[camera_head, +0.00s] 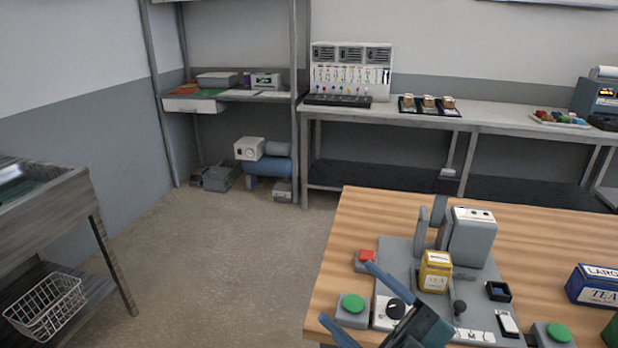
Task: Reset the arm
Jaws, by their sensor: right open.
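My right gripper (352,300) is at the bottom middle of the head view, over the front left of the wooden table. Its two blue-grey fingers are spread apart with nothing between them. Near it, a grey machine (468,238) stands on a grey base plate, with a yellow tin (435,271) standing upright at its front. A green button (353,303) shows between the fingers, and a red button (367,256) is just beyond them. My left gripper is not in view.
The wooden table (560,235) also holds a blue tea box (597,286) and another green button (558,333) at right. A wire basket (47,304) sits on a low shelf at left. A long bench (500,116) stands behind. The floor at left middle is clear.

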